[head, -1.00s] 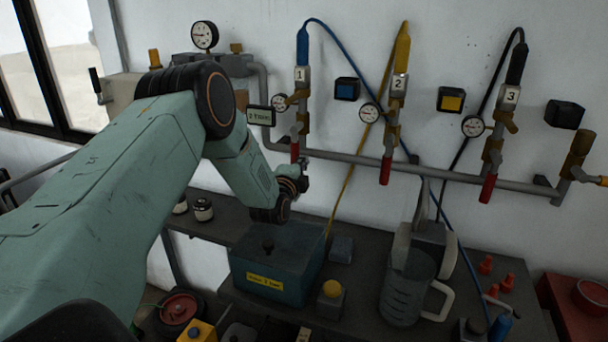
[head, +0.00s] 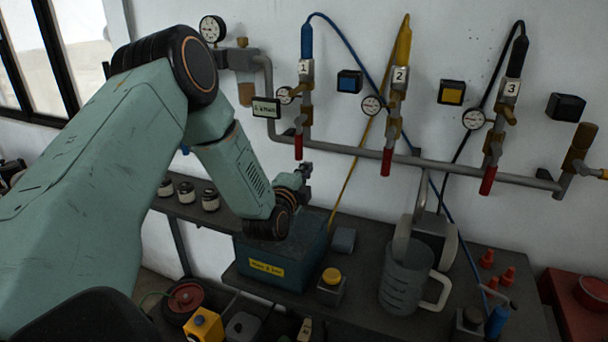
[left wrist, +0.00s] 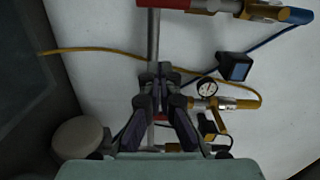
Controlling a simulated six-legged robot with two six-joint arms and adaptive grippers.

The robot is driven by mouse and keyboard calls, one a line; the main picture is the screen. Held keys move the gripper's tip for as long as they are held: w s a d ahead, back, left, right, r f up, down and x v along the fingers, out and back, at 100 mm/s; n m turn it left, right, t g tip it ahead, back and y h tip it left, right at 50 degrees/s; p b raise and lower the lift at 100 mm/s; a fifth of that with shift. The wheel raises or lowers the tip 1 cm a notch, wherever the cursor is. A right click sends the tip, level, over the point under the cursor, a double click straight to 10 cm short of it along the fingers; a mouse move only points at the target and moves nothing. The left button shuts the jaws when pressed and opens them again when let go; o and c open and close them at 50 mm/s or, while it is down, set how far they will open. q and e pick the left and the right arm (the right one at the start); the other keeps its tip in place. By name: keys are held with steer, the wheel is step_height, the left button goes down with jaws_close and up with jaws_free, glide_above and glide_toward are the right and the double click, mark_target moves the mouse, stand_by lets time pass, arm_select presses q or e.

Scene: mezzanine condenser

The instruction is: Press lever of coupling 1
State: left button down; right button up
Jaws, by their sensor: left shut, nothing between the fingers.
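Coupling 1 (head: 305,70) hangs on the wall at the left of three, with a label "1" and a blue hose end above it. A red handle (head: 298,147) hangs below it near the grey pipe. I cannot clearly tell its lever apart. My left gripper (head: 306,170) is shut and empty, just below and slightly right of that handle; contact cannot be told. In the left wrist view, the shut fingers (left wrist: 158,76) are in front of the pipe, and coupling 1's blue end (left wrist: 297,15) shows at the top right. My right gripper is not in view.
Couplings 2 (head: 399,76) and 3 (head: 512,88) are to the right, with gauges and hoses. The grey pipe (head: 345,150) runs below all three. A teal box (head: 282,267), a yellow button (head: 331,275) and a clear jug (head: 404,283) stand on the bench below.

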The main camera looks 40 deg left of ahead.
arm_select(q)
steer(key=shift+v, duration=0.8)
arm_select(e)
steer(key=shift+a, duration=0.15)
arm_select(q)
steer(key=shift+a, duration=0.1)
